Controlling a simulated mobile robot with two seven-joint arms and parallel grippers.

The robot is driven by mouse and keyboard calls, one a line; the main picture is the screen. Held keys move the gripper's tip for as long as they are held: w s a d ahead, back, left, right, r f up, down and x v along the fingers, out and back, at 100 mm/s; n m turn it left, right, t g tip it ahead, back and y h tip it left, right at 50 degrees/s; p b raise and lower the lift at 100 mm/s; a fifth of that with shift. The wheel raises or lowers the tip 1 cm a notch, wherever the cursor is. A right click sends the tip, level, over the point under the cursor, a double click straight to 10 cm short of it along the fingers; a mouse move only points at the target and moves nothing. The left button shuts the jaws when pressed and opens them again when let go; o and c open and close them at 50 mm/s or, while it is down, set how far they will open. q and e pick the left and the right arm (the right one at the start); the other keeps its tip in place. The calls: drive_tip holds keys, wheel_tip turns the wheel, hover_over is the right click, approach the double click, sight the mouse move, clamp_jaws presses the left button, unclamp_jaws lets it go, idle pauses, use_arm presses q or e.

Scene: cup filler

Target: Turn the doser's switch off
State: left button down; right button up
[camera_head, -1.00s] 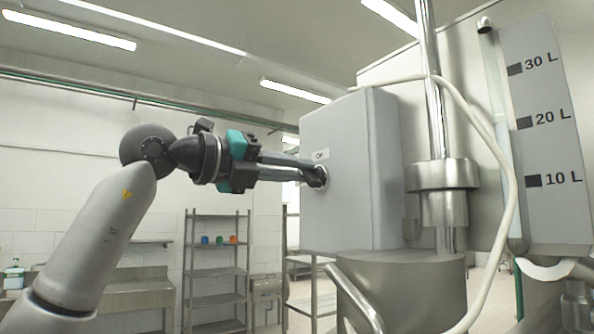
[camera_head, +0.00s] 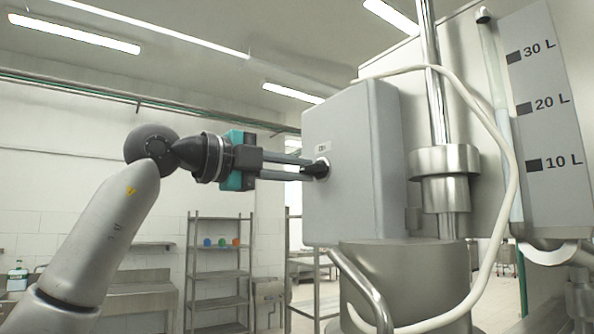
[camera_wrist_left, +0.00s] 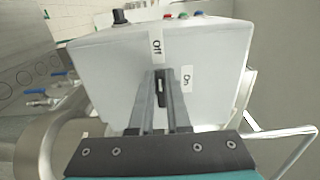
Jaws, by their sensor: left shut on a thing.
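The doser's switch is a black knob on a round metal base (camera_head: 321,168), on the left face of a grey box (camera_head: 340,150). My left gripper (camera_head: 308,170) reaches it from the left, its fingers shut on the knob. In the left wrist view the dark switch (camera_wrist_left: 160,91) sits between my fingertips (camera_wrist_left: 161,84), its long side roughly in line with the "Off" label (camera_wrist_left: 156,47) above. The "On" label (camera_wrist_left: 187,79) is to its right. The fingers partly hide the switch. My right gripper is not in view.
A metal pipe and collar (camera_head: 443,180) stand right of the box, with a white hose (camera_head: 512,190) looping past. A scale panel (camera_head: 540,110) is at the far right. Red and green buttons (camera_wrist_left: 183,15) and a black knob (camera_wrist_left: 120,16) are on another side of the box.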

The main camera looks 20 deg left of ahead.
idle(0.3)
use_arm(q)
drive_tip(key=c, duration=0.9)
unclamp_jaws()
drive_tip(key=shift+b+v, duration=1.95)
drive_tip(key=shift+v, duration=5.7)
